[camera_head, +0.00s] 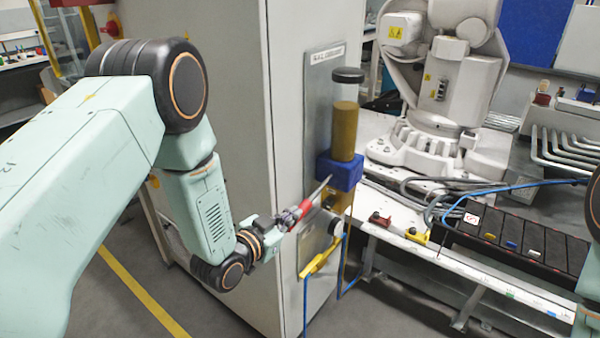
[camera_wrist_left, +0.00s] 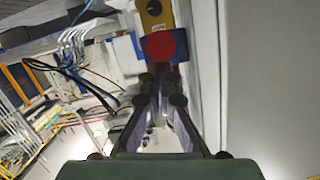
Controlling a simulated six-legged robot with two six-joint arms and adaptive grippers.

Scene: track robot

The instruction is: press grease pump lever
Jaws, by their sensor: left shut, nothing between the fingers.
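The grease pump has an amber cylinder (camera_head: 343,132) with a black cap, above a blue block (camera_head: 340,172) on the cabinet side. Its lever is a thin metal rod with a red grip (camera_head: 305,209), slanting down and left from the block. My left gripper (camera_head: 286,218) is shut and empty at the lower end of the red grip; whether it touches cannot be told. In the left wrist view the red grip (camera_wrist_left: 160,45) shows end-on as a disc just beyond the shut fingertips (camera_wrist_left: 160,74). The blue block (camera_wrist_left: 125,48) is partly hidden behind it. My right gripper is not in view.
The tall grey cabinet (camera_head: 225,120) stands close beside my left arm. A yellow bracket (camera_head: 322,258) and blue hoses hang below the pump. A white robot base (camera_head: 435,145) and a black tray (camera_head: 520,240) occupy the bench at right.

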